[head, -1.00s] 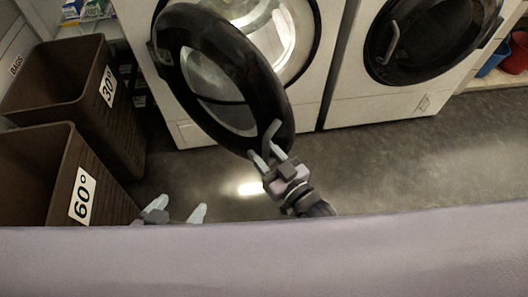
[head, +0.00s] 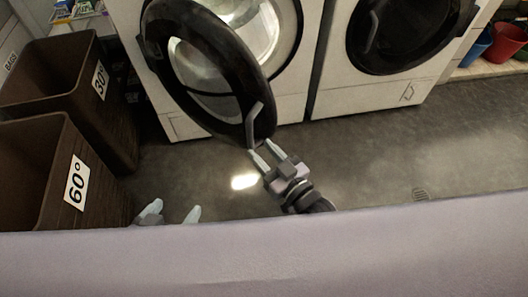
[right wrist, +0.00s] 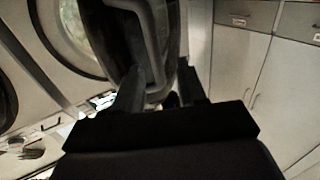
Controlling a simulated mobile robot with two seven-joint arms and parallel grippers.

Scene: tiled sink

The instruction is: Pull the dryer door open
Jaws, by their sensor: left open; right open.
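The dryer door (head: 196,62), a round dark-rimmed door with a clear middle, stands swung open from the left white machine (head: 290,90). Its grey handle (head: 253,122) is at the lower right of the rim. My right gripper (head: 267,155) is open just below the handle, its fingertips close to it. In the right wrist view the door's dark rim and handle (right wrist: 155,45) show between and beyond the open fingers (right wrist: 160,85); whether they touch cannot be told. My left gripper (head: 173,214) is open and empty at the lower left, partly hidden by my own body.
Two brown bins marked 30° (head: 85,110) and 60° (head: 95,205) stand at the left. A second white machine with a shut dark door (head: 405,35) is at the right. A red bucket (head: 505,43) stands at far right. Floor is clear at right.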

